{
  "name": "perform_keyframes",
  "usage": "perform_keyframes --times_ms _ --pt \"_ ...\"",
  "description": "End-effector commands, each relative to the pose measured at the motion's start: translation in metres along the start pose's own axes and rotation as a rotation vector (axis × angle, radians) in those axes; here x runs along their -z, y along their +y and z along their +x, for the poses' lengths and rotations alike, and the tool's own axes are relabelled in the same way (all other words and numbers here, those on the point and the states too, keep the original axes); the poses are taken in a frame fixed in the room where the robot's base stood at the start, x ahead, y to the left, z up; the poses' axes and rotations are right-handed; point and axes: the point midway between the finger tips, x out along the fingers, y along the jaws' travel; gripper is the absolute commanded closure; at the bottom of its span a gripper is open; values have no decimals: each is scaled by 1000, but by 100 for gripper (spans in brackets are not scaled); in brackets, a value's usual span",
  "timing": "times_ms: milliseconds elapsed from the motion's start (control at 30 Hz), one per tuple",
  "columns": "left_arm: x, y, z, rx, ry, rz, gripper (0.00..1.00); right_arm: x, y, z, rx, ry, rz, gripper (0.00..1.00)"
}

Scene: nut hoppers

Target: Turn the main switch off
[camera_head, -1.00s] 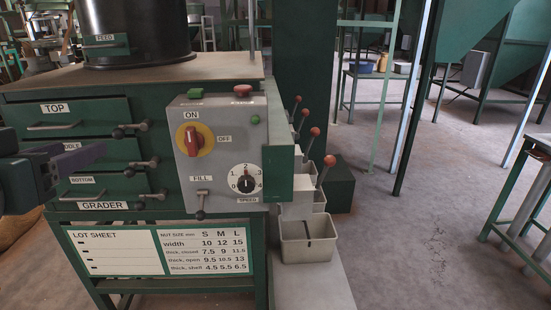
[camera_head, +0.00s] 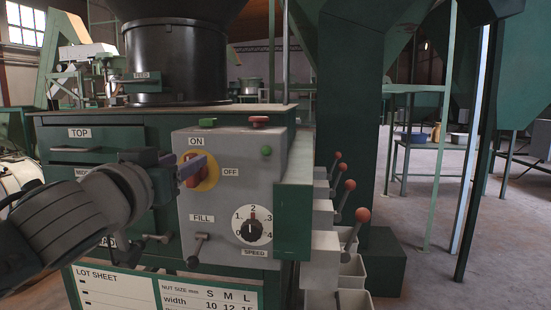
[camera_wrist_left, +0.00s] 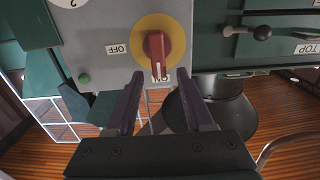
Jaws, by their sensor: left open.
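The main switch is a red knob (camera_head: 187,181) on a yellow round plate (camera_head: 212,174), on the grey control panel (camera_head: 220,209). In the left wrist view the red knob (camera_wrist_left: 155,47) points at the ON label, with OFF to its side. My left gripper (camera_head: 193,167) is in front of the switch and hides part of the knob in the head view. In the left wrist view its fingers (camera_wrist_left: 163,79) are open, one on each side of the knob's pointer end, with gaps showing. I cannot tell how deep the knob sits between them. My right gripper is not in view.
The panel also has a speed dial (camera_head: 252,225), a fill lever (camera_head: 197,247), a red button (camera_head: 259,120) and a green button (camera_head: 266,151). Drawers with handles are left of it. Red-knobbed levers (camera_head: 349,184) and bins stand right. Floor is free further right.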

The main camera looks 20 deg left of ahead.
Motion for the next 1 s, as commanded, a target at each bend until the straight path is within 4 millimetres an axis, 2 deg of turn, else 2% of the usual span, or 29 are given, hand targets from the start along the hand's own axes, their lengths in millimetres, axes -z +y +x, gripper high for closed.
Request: perform_keyframes --times_ms 200,500,900,967,1000 --pt "0 0 17 0 0 0 48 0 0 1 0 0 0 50" --pt "0 0 18 0 -1 0 49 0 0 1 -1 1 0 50" --pt "-1 0 18 0 -1 0 94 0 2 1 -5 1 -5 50" --pt "-1 0 18 0 -1 0 100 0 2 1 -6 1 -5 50" --pt "-1 0 18 0 -1 0 100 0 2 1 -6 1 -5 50"
